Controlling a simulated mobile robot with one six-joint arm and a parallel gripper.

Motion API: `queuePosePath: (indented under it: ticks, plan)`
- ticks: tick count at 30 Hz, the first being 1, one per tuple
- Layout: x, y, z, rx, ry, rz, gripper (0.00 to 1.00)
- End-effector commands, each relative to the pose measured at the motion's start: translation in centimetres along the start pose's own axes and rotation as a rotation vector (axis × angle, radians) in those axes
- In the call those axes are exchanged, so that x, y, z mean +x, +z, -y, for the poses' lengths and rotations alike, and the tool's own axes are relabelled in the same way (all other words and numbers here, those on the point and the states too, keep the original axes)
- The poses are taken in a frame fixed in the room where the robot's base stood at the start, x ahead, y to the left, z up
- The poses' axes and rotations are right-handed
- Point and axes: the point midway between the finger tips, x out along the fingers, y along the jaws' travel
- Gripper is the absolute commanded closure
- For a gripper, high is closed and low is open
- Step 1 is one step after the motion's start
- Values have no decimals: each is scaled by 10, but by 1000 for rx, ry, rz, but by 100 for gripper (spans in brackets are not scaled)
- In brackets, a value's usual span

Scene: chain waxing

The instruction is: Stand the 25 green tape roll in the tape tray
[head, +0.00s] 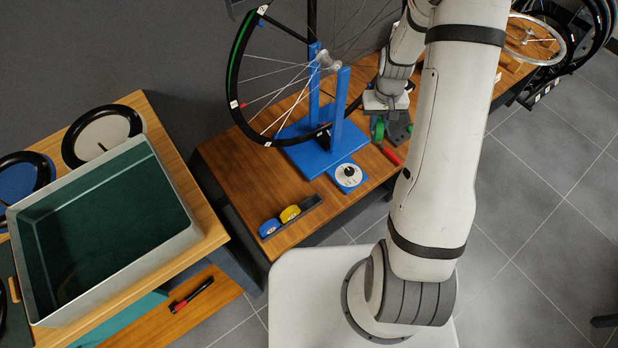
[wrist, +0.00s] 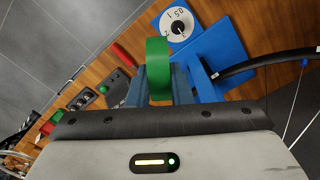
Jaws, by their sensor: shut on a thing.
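The green tape roll (wrist: 158,66) is between the two fingers of my gripper (wrist: 160,88) in the wrist view, which are shut on it. In the head view a small part of the green roll (head: 377,128) shows at my gripper (head: 387,122), over the far right part of the wooden bench. No number can be read on the roll. The tape tray (head: 311,202) is a dark narrow tray at the bench's near edge. A blue roll (head: 269,228) and a yellow roll (head: 290,214) stand in it, with bare tray to the right of the yellow one.
A white dial on a blue plate (head: 348,176) and a red-handled tool (head: 391,155) lie nearby. A grey basin (head: 185,240) stands on the left bench.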

Motion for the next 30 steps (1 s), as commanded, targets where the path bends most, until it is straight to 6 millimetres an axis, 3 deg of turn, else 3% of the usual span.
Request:
queuePosePath:
  ticks: [7,11,20,30]
  plan:
    - [2,0,3,-13,0,0,100]
    - [14,0,13,-96,0,-2,100]
    - [62,11,66,-602,1,-4,100]
    - [114,37,126,-1247,2,-4,100]
